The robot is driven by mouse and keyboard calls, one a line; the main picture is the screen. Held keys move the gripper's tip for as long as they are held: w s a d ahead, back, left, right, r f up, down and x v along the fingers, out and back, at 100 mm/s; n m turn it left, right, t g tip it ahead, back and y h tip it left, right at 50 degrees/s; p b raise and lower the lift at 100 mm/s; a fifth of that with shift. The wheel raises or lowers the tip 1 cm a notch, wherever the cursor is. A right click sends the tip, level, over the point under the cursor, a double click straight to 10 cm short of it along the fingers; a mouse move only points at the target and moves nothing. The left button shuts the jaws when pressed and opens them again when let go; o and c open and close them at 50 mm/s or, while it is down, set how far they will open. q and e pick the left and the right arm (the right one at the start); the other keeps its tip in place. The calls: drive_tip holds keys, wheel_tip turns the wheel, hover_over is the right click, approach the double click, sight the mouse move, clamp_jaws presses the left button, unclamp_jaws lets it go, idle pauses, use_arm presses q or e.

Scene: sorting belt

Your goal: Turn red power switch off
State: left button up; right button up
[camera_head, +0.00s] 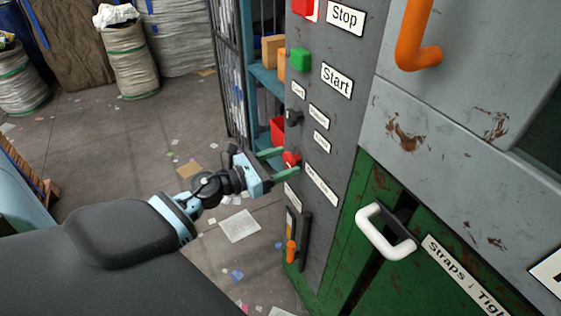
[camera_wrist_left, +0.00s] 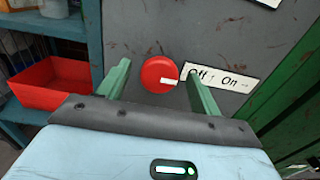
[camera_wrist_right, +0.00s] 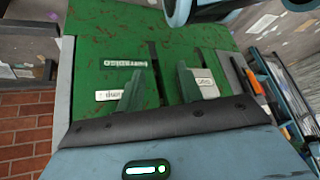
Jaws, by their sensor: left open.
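The red power switch (camera_head: 291,158) is a round red knob on the grey control panel (camera_head: 325,120). In the left wrist view the knob (camera_wrist_left: 160,73) has a white mark on its right side, pointing toward the "Off / On" label (camera_wrist_left: 222,79). My left gripper (camera_head: 284,162) is open, with its green fingers on either side of the knob. I cannot tell whether they touch it. My right gripper shows only in the right wrist view (camera_wrist_right: 158,88), its fingers apart in front of a green machine surface with nothing seen between them.
Above the switch are a black knob (camera_head: 293,117), a green Start button (camera_head: 299,60) and a red Stop button (camera_head: 303,7). An orange-handled lever (camera_head: 291,251) is below. A white door handle (camera_head: 386,232) juts out at right. A red bin (camera_wrist_left: 55,83) sits on a blue shelf.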

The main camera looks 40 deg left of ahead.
use_arm(q)
drive_tip(key=c, duration=0.9)
drive_tip(key=shift+c, duration=0.2)
